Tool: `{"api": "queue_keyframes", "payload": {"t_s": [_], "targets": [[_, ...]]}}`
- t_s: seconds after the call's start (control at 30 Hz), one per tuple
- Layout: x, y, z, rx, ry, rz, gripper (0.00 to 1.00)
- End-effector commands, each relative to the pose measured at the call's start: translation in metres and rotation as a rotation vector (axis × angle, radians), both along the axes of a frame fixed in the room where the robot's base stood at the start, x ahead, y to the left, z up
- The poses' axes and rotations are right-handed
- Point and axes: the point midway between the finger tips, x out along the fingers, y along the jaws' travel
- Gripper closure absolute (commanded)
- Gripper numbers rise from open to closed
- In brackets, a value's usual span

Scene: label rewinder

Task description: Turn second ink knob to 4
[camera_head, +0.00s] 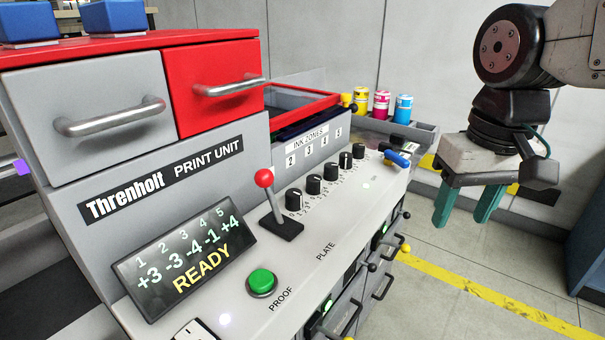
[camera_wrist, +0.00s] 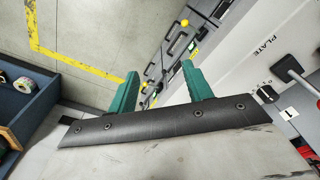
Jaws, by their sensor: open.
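A row of black ink knobs runs along the sloped panel in the head view. The second knob (camera_head: 313,184), counted from the near left end, sits just behind the first knob (camera_head: 293,199). Its exact pointer position is too small to read. The display (camera_head: 185,255) shows +3, -3, -4, -1, +4 under 1 to 5, with READY below; under 2 it reads -3. My gripper (camera_head: 466,208) is open and empty, off to the right of the panel and well apart from the knobs. Its teal fingers also show spread apart in the wrist view (camera_wrist: 160,74).
A red-tipped lever (camera_head: 272,205) stands left of the knobs, close to the first one. A green PROOF button (camera_head: 262,281) is in front. A blue-handled part (camera_head: 397,158) lies beyond the far knob. Ink cans (camera_head: 381,103) stand behind. Open floor lies right of the machine.

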Motion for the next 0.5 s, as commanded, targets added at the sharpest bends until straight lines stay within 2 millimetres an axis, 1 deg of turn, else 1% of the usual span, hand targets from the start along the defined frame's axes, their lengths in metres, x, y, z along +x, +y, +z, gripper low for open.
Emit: {"api": "queue_keyframes", "payload": {"t_s": [0.03, 0.07, 0.1, 0.17, 0.2, 0.27, 0.3, 0.33, 0.4, 0.5], "targets": [[0.027, 0.018, 0.009, -0.001, 0.016, 0.035, 0.5], [0.041, 0.028, 0.014, -0.002, 0.022, 0.049, 0.5], [0.059, 0.042, 0.02, -0.002, 0.028, 0.07, 0.5], [0.085, 0.065, 0.025, -0.005, 0.039, 0.101, 0.5], [0.101, 0.081, 0.028, -0.006, 0.044, 0.119, 0.5], [0.123, 0.105, 0.029, -0.009, 0.055, 0.145, 0.5], [0.136, 0.12, 0.03, -0.01, 0.059, 0.162, 0.5], [0.145, 0.131, 0.03, -0.011, 0.062, 0.172, 0.5], [0.161, 0.154, 0.028, -0.013, 0.069, 0.192, 0.5], [0.176, 0.178, 0.025, -0.016, 0.075, 0.214, 0.5]]}}
